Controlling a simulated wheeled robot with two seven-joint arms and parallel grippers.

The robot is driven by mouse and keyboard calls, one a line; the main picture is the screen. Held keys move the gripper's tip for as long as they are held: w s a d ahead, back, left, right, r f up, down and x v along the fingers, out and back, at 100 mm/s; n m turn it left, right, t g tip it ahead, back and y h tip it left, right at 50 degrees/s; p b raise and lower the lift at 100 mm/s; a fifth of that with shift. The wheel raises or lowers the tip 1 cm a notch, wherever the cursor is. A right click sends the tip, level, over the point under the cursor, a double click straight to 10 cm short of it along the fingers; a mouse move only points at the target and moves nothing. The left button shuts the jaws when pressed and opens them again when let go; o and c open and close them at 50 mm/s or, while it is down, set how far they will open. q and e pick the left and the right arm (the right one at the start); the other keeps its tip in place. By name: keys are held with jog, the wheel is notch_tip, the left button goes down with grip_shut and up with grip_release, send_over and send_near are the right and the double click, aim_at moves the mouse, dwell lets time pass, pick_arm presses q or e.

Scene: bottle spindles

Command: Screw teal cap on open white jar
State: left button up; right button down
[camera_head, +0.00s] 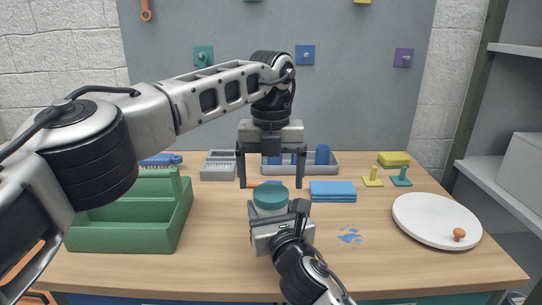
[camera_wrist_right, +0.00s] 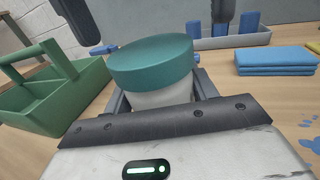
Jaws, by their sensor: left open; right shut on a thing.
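The white jar (camera_wrist_right: 160,96) stands upright between the fingers of my right gripper (camera_head: 278,212), which is shut on it. In the head view the jar is mostly hidden behind that gripper. The teal cap (camera_head: 270,195) sits on top of the jar; it also shows large in the right wrist view (camera_wrist_right: 150,58). I cannot tell whether its thread is engaged. My left gripper (camera_head: 271,184) points down with its fingers spread, above and behind the cap. It is open and holds nothing. Part of a left finger shows in the right wrist view.
A green caddy (camera_head: 128,232) stands at the left. Folded blue cloths (camera_head: 333,191) lie right of the jar, with a blue spill (camera_head: 349,236) in front. A grey tray (camera_head: 340,170) stands behind.

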pick_arm(q)
jog(key=shift+f, duration=1.3)
jog(key=c, duration=1)
jog(key=m, duration=0.8)
jog(key=o, duration=1.1)
jog(key=shift+o, duration=0.2)
